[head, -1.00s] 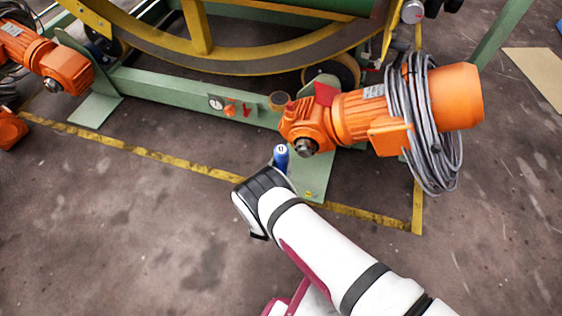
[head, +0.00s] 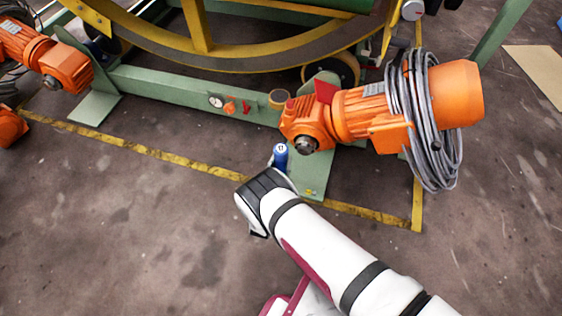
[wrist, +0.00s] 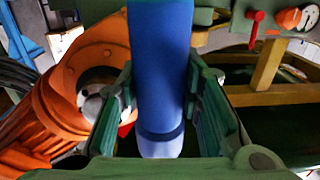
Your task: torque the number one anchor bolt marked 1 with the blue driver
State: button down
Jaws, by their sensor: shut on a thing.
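The blue driver (head: 281,158) stands near upright over the green foot plate (head: 316,178), just left of the orange gearmotor (head: 312,120). In the wrist view the driver (wrist: 163,70) runs between the two fingers of my gripper (wrist: 163,105), which is shut on it. In the head view my wrist covers the fingers and the driver's lower end. A small yellowish mark or bolt head (head: 309,192) shows on the plate, right of the driver. I cannot read a 1 on any bolt, nor tell whether the driver's tip touches one.
A coiled grey cable (head: 437,145) hangs on the gearmotor. The green frame beam (head: 170,90) and yellow ring (head: 235,55) lie behind. A second orange motor (head: 65,68) is at far left. A yellow floor line (head: 150,153) crosses; the floor in front is clear.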

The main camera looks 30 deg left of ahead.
aim_at(280, 162)
jog(key=shift+d+f, duration=0.1)
jog(key=shift+f, duration=0.75)
dwell(1.7)
jog(key=shift+r, duration=0.15)
jog(key=shift+r+p, duration=1.95)
jog(key=shift+r, duration=0.6)
